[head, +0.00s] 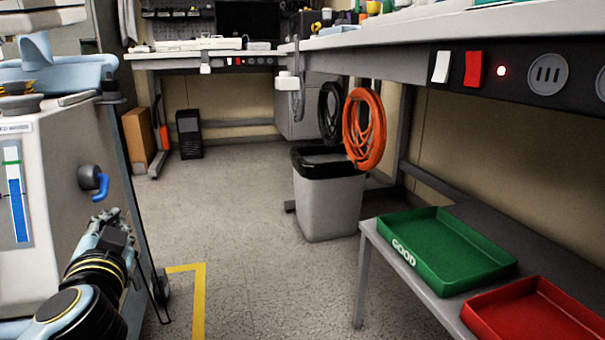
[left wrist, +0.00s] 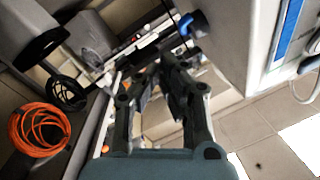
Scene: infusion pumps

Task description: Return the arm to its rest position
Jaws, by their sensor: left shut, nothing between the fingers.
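My left gripper (head: 113,225) is at the lower left in the head view, beside a white cabinet-like machine (head: 60,240) with a blue-handled knob (head: 95,180) just above the gripper. In the left wrist view its fingers (left wrist: 172,68) point up the picture and are closed with nothing between them. The blue knob (left wrist: 190,24) shows beyond the fingertips, apart from them as far as I can tell. My right gripper is not in view.
A low bench at right holds a green tray (head: 445,262) marked GOOD and a red tray (head: 530,318). A grey bin (head: 330,205) stands mid-floor, with an orange cable coil (head: 364,130) hanging beside it. The floor (head: 235,225) between machine and bench is clear.

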